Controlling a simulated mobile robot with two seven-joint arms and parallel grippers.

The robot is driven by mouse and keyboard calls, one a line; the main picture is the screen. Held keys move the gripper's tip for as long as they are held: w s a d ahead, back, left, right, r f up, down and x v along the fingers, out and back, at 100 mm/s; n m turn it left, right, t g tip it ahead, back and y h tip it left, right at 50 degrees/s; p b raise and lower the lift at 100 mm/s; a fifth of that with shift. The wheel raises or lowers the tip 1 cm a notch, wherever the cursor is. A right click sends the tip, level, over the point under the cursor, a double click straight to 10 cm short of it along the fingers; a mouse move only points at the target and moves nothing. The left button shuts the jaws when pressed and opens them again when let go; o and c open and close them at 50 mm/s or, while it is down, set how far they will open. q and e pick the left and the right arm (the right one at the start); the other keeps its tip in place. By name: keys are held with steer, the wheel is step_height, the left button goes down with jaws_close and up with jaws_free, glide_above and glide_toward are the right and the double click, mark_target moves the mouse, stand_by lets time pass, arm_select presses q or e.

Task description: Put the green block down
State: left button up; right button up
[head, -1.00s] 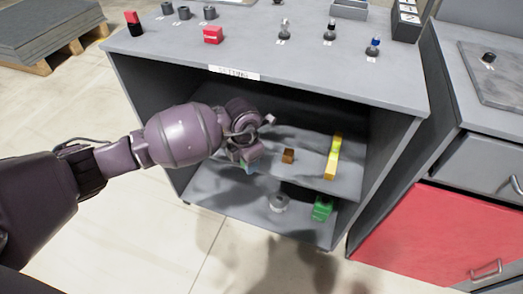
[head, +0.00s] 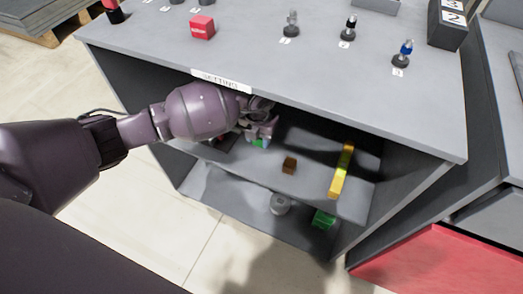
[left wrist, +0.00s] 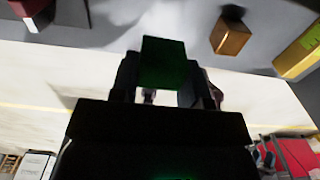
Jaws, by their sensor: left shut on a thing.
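My left gripper (head: 262,130) reaches into the open front of the grey cabinet, just below its top and over the middle shelf (head: 258,170). It is shut on a green block (head: 260,143), which also shows between the fingers in the left wrist view (left wrist: 163,63). I cannot tell whether the block touches the shelf. A small brown block (head: 289,165) stands on that shelf to the right of the gripper; it also shows in the left wrist view (left wrist: 230,37). My right gripper is not in view.
A long yellow bar (head: 341,171) lies right of the brown block. The lower shelf holds a grey round part (head: 280,203) and another green object (head: 323,219). The cabinet top (head: 250,60) overhangs the gripper. Shelf room lies between gripper and brown block.

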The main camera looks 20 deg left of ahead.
mark_target(259, 145)
arm_select(q)
steer(key=shift+s+f, duration=0.2)
steer(key=shift+f, duration=1.05)
steer(key=shift+w+f+b, duration=0.15)
steer(key=shift+f+b, duration=0.25)
steer(key=shift+f, duration=0.45)
step_height(259, 145, down, 4)
steer(key=shift+r+b, duration=0.1)
steer(key=shift+b, duration=0.75)
steer(key=shift+r, duration=0.2)
steer(key=shift+f, duration=0.15)
steer(key=o, duration=1.1)
steer(key=shift+c, duration=0.2)
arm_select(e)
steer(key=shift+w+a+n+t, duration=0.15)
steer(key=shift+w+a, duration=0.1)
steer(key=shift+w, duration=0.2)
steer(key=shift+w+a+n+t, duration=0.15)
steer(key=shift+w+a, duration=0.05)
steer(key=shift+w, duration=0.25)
